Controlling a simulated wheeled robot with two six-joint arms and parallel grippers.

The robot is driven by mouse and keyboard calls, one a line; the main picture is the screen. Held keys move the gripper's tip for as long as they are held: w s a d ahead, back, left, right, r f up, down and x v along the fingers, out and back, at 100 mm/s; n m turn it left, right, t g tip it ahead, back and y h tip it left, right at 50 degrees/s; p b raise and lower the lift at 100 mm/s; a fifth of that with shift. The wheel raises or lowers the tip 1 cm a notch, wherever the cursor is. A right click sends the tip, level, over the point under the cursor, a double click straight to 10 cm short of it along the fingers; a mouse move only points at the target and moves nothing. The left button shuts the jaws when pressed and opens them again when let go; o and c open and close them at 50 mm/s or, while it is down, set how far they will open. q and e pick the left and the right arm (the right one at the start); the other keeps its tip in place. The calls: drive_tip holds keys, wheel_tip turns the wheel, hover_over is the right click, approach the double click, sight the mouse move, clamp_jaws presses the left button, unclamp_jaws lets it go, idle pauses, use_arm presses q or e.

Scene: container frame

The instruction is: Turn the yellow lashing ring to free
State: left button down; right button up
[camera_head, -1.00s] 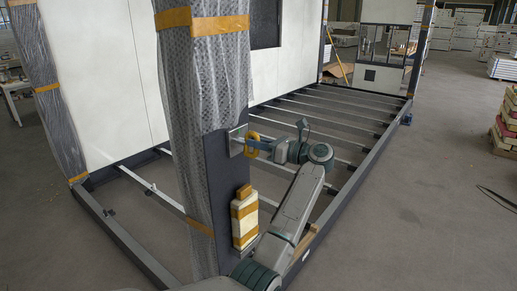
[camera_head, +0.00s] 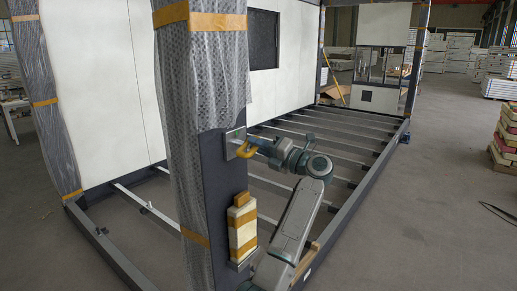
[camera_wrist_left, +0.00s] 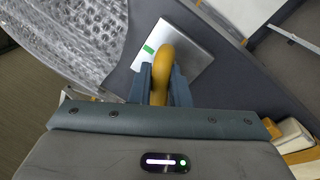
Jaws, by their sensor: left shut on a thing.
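The yellow lashing ring (camera_head: 244,152) sits on a square metal plate (camera_head: 235,139) on the dark face of the wrapped post. My left gripper (camera_head: 254,147) is shut on the ring, coming from the right in the head view. In the left wrist view the ring (camera_wrist_left: 162,65) stands between the two fingers (camera_wrist_left: 160,88), and its lower part is hidden by the gripper body. The silver plate (camera_wrist_left: 188,48) behind it carries a green mark (camera_wrist_left: 148,49) left of the ring. My right gripper is not in view.
The post (camera_head: 206,90) is wrapped in clear plastic with orange tape. A pale taped block (camera_head: 242,228) is on the post below the ring. A steel floor frame with crossbars (camera_head: 330,138) lies behind my arm. Open concrete floor is at the right.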

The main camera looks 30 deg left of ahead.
use_arm(q)
drive_tip(key=m+t+p, duration=0.1)
drive_tip(key=m, duration=0.3)
drive_tip(key=shift+r, duration=0.15)
drive_tip(key=shift+m+t+p, duration=0.4)
drive_tip(key=shift+m+p, duration=0.2)
drive_tip(key=shift+m, duration=0.7)
